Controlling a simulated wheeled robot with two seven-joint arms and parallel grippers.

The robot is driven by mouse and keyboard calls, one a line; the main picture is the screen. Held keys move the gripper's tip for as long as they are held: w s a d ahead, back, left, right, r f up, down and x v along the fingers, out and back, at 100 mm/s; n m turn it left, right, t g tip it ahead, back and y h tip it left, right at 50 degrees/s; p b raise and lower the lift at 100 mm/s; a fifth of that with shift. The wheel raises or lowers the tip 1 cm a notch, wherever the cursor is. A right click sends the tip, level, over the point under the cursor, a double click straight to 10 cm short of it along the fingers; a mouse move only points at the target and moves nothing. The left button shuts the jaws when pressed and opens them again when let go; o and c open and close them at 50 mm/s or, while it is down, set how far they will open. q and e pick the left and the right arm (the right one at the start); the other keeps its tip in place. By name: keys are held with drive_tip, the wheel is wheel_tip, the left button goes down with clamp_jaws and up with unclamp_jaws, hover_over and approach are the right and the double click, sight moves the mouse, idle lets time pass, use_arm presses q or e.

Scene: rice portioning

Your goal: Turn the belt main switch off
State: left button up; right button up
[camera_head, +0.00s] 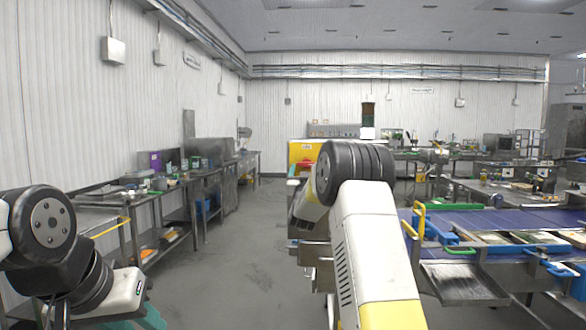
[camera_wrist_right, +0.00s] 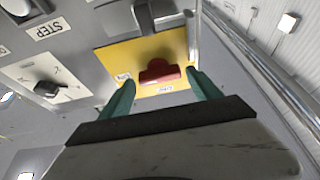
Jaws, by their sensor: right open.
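The belt main switch is a red rotary handle (camera_wrist_right: 160,72) on a yellow plate (camera_wrist_right: 112,60), seen in the right wrist view. Its bar lies roughly across the picture; labels beside it are too small to read. My right gripper (camera_wrist_right: 160,78) is open, its teal fingers on either side of the red handle, with no clear contact. In the head view my right arm hides the right gripper and the switch. My left arm is at the lower left, where a teal part, perhaps its gripper (camera_head: 138,319), is cut off by the bottom edge.
A blue conveyor belt (camera_head: 480,222) stands right of my right arm. Steel tables (camera_head: 122,204) line the left wall. The floor (camera_head: 230,255) between is clear.

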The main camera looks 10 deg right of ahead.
sight(307, 164)
drive_tip(key=shift+x, duration=1.15)
drive_tip(key=c, duration=1.1)
